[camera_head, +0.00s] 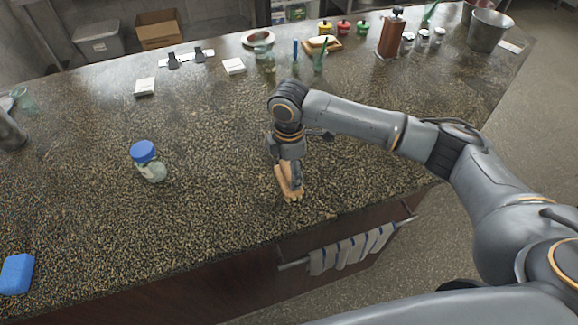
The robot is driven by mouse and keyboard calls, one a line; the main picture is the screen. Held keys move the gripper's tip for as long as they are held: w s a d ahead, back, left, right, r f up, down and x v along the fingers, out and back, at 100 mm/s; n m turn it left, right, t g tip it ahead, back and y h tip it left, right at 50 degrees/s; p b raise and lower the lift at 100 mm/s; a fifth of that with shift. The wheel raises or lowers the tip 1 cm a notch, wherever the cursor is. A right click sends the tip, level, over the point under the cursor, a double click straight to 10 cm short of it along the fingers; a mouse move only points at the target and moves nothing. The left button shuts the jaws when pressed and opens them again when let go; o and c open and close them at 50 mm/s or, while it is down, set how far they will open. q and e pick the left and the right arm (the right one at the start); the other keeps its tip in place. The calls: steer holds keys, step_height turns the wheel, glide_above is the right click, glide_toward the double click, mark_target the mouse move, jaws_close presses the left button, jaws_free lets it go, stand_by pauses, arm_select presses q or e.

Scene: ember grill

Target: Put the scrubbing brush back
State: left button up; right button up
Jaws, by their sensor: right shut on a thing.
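The scrubbing brush (284,183) has a light wooden body and is at the front part of the dark speckled counter (215,190). My right gripper (288,182) comes down over it from above and is shut on it. The gripper and wrist hide part of the brush. I cannot tell whether the brush touches the counter or is just above it. My left gripper is not in view.
A jar with a blue lid (148,162) stands left of the brush, and a blue sponge (16,274) lies at the front left. Towels (350,250) hang on the front rail.

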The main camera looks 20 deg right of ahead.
steer(key=o, duration=1.1)
steer(key=shift+f, duration=0.1)
steer(key=shift+r, duration=0.6)
step_height(320, 180, up, 11)
steer(key=b, duration=0.3)
